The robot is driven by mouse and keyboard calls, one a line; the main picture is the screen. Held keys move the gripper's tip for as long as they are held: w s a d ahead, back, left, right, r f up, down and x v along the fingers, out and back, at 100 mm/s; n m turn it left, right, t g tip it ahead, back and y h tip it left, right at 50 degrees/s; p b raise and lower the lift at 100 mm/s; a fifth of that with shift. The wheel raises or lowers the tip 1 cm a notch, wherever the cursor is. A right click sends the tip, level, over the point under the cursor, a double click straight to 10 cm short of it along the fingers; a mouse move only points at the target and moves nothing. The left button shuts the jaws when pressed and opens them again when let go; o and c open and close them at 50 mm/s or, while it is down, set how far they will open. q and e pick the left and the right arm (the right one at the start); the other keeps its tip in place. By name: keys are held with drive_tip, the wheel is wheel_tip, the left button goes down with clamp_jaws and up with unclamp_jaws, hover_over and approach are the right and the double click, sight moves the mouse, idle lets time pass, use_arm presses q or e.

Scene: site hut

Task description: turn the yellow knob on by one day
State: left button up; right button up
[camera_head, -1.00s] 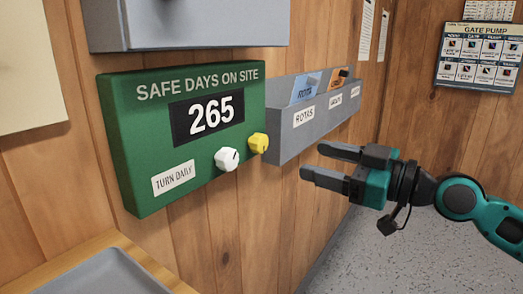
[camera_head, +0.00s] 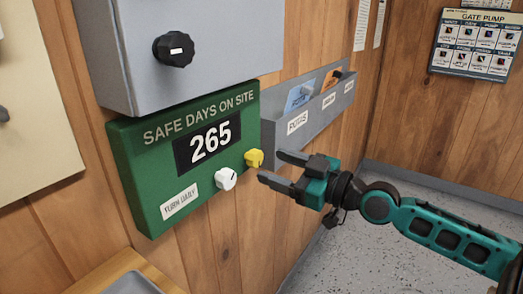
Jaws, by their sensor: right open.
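The yellow knob (camera_head: 254,158) sticks out from the lower right of a green board (camera_head: 145,160) headed "SAFE DAYS ON SITE". The board's display (camera_head: 208,146) reads 265. A white knob (camera_head: 226,179) with a dark mark sits just left of and below the yellow one. My right gripper (camera_head: 268,166) is open and empty. Its fingers point left at the yellow knob, with the fingertips close to its right side in the picture. I cannot tell whether they touch it. My left gripper is out of view.
A grey box (camera_head: 120,60) with a black knob (camera_head: 174,49) hangs above the board. A grey rack (camera_head: 315,112) with rota papers is on the wall right of it. A grey tray (camera_head: 125,284) on a wooden surface is at the bottom left. The floor at right is clear.

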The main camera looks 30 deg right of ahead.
sight(259, 161)
drive_tip(key=p+x, duration=0.1)
drive_tip(key=x, duration=0.2)
drive_tip(key=shift+w+r+p, duration=0.1)
drive_tip(key=shift+w+p, duration=0.05)
drive_tip(key=shift+p, duration=0.2)
drive_tip(key=shift+w+a, duration=0.25)
drive_tip(key=shift+w, duration=0.15)
drive_tip(key=shift+w+a, duration=0.1)
drive_tip(key=shift+w, duration=0.05)
drive_tip(key=shift+c, duration=0.3)
drive_tip(key=c, duration=1)
